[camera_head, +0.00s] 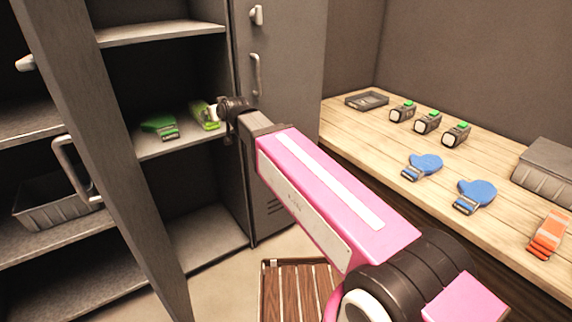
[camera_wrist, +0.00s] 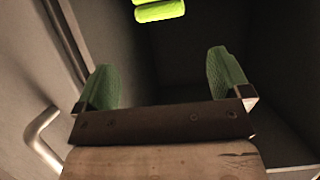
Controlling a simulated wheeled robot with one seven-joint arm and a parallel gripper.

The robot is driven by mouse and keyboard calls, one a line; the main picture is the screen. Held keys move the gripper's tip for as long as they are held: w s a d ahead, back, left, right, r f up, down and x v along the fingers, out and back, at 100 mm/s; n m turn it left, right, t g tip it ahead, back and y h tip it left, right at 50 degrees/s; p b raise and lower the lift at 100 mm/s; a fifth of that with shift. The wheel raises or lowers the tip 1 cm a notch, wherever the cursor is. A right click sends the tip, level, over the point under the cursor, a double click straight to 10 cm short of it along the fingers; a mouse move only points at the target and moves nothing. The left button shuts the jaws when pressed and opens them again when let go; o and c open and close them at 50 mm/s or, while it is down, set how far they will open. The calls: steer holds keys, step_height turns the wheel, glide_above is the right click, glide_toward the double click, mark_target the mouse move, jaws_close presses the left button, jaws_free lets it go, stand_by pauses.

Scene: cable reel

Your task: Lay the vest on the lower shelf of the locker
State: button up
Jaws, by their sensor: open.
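The yellow-green folded vest (camera_head: 206,117) lies on the lower of the two shelf boards (camera_head: 172,148) that show in the open locker. It also shows at the top of the wrist view (camera_wrist: 158,12), beyond the fingertips and apart from them. My gripper (camera_wrist: 162,75) is open, with two green finger pads and nothing between them. In the head view my gripper (camera_head: 215,113) is at the vest's right end, partly hidden by my wrist. A green item with a grey strap (camera_head: 160,126) lies left of the vest on the same board.
The locker door (camera_head: 105,150) stands open at left. A closed locker door (camera_head: 275,90) is at right. The workbench (camera_head: 385,145) holds several lamps, two blue strapped items (camera_head: 474,195), an orange item (camera_head: 547,235) and a grey case (camera_head: 545,175). A wooden slatted thing (camera_head: 295,290) is on the floor.

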steer(key=d+f+m+g+h, duration=0.2)
steer(key=d+f+g+h, duration=0.1)
steer(key=d+f, duration=1.05)
steer(key=s+d+f+m+g+h, duration=0.1)
steer(key=s+d+f+g, duration=0.1)
steer(key=s+d+f, duration=0.3)
steer(key=s+d+f+m+g+h, duration=0.1)
steer(key=s+d+f+g, duration=0.2)
steer(key=d, duration=0.8)
steer(key=s+d+f+m+g+h, duration=0.2)
steer(key=s+d+f+g, duration=0.1)
steer(key=s+d+f, duration=0.4)
step_height(320, 180, down, 3)
steer(key=shift+s+d+r, duration=0.1)
steer(key=shift+s+d, duration=0.05)
steer(key=shift+d, duration=0.85)
